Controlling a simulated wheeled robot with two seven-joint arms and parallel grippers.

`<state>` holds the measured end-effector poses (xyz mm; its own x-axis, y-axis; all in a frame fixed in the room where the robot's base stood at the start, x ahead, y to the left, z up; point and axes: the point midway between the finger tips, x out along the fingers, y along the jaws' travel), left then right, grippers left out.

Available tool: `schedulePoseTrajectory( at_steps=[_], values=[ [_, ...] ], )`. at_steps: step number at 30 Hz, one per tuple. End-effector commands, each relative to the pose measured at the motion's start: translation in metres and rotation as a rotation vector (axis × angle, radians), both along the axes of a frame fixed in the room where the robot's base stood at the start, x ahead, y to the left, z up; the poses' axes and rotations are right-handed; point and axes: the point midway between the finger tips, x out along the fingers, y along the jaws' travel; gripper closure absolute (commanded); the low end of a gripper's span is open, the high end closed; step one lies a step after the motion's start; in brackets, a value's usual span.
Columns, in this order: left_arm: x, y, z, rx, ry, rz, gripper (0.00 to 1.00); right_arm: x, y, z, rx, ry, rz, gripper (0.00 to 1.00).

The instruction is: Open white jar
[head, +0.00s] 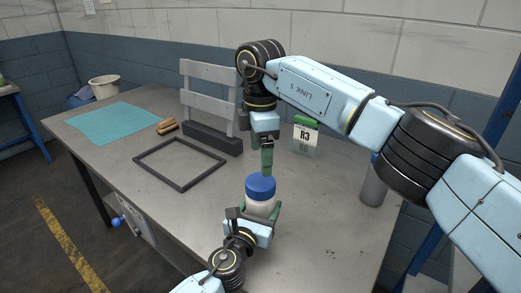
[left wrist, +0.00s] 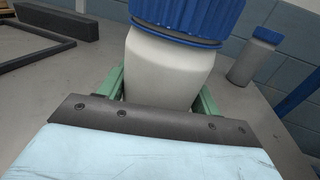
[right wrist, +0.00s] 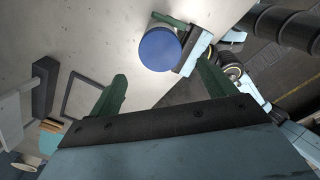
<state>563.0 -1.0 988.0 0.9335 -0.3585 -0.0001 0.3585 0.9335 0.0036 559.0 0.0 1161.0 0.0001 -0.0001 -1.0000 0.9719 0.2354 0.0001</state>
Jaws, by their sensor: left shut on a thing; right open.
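The white jar (head: 260,205) with a ribbed blue lid (head: 260,186) stands upright near the table's front edge. My left gripper (head: 258,218) is shut around the jar's white body, below the lid; the left wrist view shows the body (left wrist: 168,72) between the green fingers. My right gripper (head: 266,160) is open and empty, pointing down just above and behind the lid. In the right wrist view the lid (right wrist: 160,49) shows from above, beyond the open fingers and between them. The lid sits on the jar.
A second bottle, grey with a blue cap (head: 374,182), stands at the right. A labelled R3 container (head: 304,140) stands behind. A dark frame (head: 180,163), a grey rack (head: 212,100), wooden pieces (head: 167,126) and a teal cloth (head: 113,122) lie to the left.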

Motion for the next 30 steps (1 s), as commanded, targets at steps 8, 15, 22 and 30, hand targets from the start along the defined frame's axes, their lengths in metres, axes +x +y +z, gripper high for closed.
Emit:
schedulePoseTrajectory(
  at_steps=[8, 15, 22, 30],
  values=[
    [0.0, 0.0, 0.0, 0.0, 0.001, 0.0, 1.0, 0.0, 0.0, -0.013, 0.0, 0.002, -0.084, 0.17],
    [0.0, 0.0, 0.0, 0.0, 0.0, 0.0, 1.0, -0.001, 0.0, -0.051, 0.0, 0.004, -0.083, 0.17],
    [0.0, 0.0, 0.0, 0.0, 0.001, 0.0, 1.0, 0.0, 0.0, -0.076, 0.0, 0.001, -0.082, 0.17],
    [0.0, 0.0, 0.0, 0.0, 0.001, 0.0, 1.0, 0.0, 0.0, -0.08, 0.0, 0.0, -0.081, 0.17]
  ],
)
